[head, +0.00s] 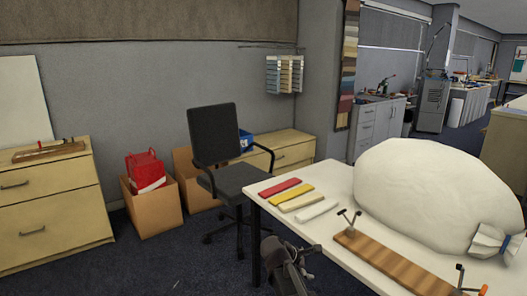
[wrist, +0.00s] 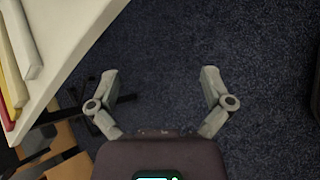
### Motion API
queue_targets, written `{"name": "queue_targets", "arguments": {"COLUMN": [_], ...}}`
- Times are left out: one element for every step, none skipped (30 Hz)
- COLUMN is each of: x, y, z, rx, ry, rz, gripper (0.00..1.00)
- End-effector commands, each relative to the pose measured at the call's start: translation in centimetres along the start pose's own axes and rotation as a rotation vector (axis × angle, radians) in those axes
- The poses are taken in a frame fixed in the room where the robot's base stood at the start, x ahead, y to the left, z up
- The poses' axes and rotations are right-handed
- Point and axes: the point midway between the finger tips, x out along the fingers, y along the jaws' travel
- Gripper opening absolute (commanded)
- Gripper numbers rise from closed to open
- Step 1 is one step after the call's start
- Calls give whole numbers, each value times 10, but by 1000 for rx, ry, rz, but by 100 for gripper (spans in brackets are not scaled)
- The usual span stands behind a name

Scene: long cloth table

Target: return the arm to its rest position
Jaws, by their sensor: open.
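My gripper (wrist: 157,90) is open and empty in the wrist view, its two grey fingers spread wide above the dark blue carpet. The white table (wrist: 75,40) is at the upper left of that view, beside my gripper and not under it. In the head view my arm shows at the bottom centre, dark, at the near left edge of the table (head: 342,183). My fingertips are hard to make out there.
On the table lie red (head: 280,187), yellow (head: 291,195) and pale strips, a wooden board (head: 395,262) with clamps, and a large white bundle (head: 425,195). An office chair (head: 225,150) stands behind. Cardboard boxes (head: 152,208) and a drawer cabinet (head: 45,205) are left. Carpet is open front left.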

Motion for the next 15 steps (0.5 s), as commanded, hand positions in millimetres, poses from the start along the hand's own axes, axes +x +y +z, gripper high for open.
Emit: {"name": "queue_targets", "arguments": {"x": [4,7,10,12,13,15,16,17,18,18,19,19,18,18,17], "y": [-16,-22,-32,-39,-46,-55,-61,-68,-77,-83,-90,-98,-104,-110,-118], "z": [5,6,8,8,9,10,11,11,12,13,13,13,14,14,14], "rx": [82,135,206,258,310,381,432,485,554,606,656,725,774,824,889], "ry": [29,47,71,87,102,122,136,148,163,174,184,196,203,210,219], "rz": [-38,-62,-95,-120,-147,-182,-209,-237,-277,-306,-335,-376,-408,-439,-481], "gripper": [100,100,100,100,100,100,100,100,100,100,100,100,100,100,100]}}
